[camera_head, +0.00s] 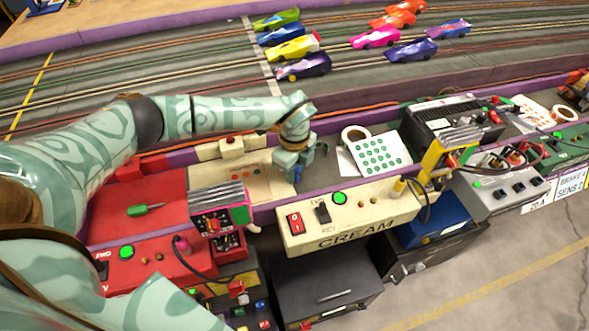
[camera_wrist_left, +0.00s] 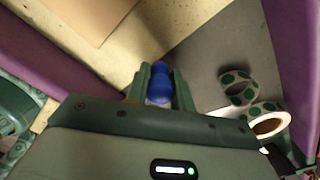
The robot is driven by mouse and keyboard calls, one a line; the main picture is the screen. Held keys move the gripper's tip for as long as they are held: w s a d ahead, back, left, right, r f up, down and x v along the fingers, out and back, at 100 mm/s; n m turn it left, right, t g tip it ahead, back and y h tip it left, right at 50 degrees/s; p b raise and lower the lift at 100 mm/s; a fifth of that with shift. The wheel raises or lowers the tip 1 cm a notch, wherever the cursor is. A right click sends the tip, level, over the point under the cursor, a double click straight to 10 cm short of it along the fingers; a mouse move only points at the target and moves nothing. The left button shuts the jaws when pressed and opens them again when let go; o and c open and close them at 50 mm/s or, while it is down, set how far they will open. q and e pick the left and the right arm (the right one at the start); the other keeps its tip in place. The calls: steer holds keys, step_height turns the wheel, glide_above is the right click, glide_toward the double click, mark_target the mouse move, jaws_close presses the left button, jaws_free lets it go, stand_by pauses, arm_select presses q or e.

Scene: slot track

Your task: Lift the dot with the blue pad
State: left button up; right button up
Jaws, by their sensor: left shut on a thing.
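My left gripper (camera_head: 296,172) points down over the cream panel in the head view. In the left wrist view its fingers (camera_wrist_left: 160,82) are shut on a small rounded blue thing, which looks like the blue pad (camera_wrist_left: 159,90). In the head view the fingers mostly hide it. A white sheet with rows of green dots (camera_head: 380,155) lies to the right of the gripper, apart from it. In the left wrist view, rolls with green dots (camera_wrist_left: 238,86) lie to the right of the fingers. Which dot is meant, I cannot tell. My right gripper is not in view.
A white tape roll (camera_head: 354,134) lies at the sheet's upper left corner. The cream box (camera_head: 350,217) with switches stands in front, and a red panel (camera_head: 140,210) is on the left. A yellow-and-grey device (camera_head: 450,150) stands right of the sheet. Toy cars (camera_head: 303,66) stand on the track behind.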

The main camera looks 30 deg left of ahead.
arm_select(q)
steer(key=shift+s, duration=0.1)
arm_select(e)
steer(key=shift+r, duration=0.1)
arm_select(q)
step_height(320, 180, up, 7)
steer(key=p, duration=0.6)
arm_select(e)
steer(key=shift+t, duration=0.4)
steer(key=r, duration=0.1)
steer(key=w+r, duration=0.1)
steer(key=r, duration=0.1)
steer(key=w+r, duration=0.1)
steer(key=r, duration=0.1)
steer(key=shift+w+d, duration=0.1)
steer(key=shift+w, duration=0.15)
